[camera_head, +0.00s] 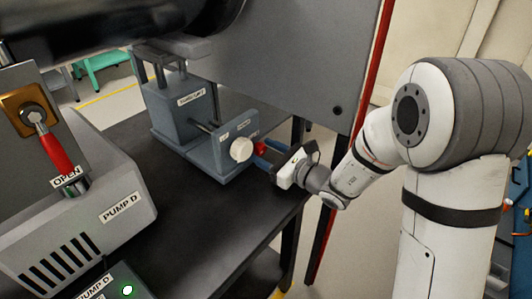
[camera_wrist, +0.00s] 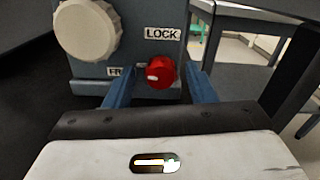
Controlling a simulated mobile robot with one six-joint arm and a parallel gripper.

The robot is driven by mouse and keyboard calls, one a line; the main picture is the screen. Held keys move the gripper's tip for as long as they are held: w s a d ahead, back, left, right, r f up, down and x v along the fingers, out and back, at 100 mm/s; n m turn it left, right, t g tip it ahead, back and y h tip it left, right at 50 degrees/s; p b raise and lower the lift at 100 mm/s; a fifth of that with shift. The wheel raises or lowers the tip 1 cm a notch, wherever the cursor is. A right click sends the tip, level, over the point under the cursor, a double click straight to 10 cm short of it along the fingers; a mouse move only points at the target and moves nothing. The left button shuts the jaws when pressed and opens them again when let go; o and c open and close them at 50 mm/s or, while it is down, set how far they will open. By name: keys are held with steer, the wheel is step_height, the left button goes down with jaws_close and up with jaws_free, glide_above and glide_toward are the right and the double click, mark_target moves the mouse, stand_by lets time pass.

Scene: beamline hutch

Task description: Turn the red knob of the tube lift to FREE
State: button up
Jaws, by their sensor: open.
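The tube lift (camera_head: 172,118) is a grey-blue block with a front panel on the dark bench. Its red knob (camera_wrist: 161,72) sits beside a larger white knob (camera_wrist: 88,30), below a LOCK label (camera_wrist: 162,34). A second label (camera_wrist: 115,71) reading "FR" is partly hidden, left of the red knob. A pale mark shows on the red knob's left side. My gripper (camera_wrist: 160,82) is open, with one blue finger on each side of the red knob; I cannot tell whether they touch it. In the head view the red knob (camera_head: 261,148) shows just beyond the fingers.
The bench's front middle is clear.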

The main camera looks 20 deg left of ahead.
steer(key=shift+c, duration=0.3)
steer(key=c, duration=0.9)
steer(key=shift+f+b, duration=0.1)
steer(key=shift+b, duration=0.25)
steer(key=shift+n+b, duration=0.3)
steer(key=shift+b, duration=0.05)
steer(key=o, duration=1)
steer(key=shift+c, duration=0.2)
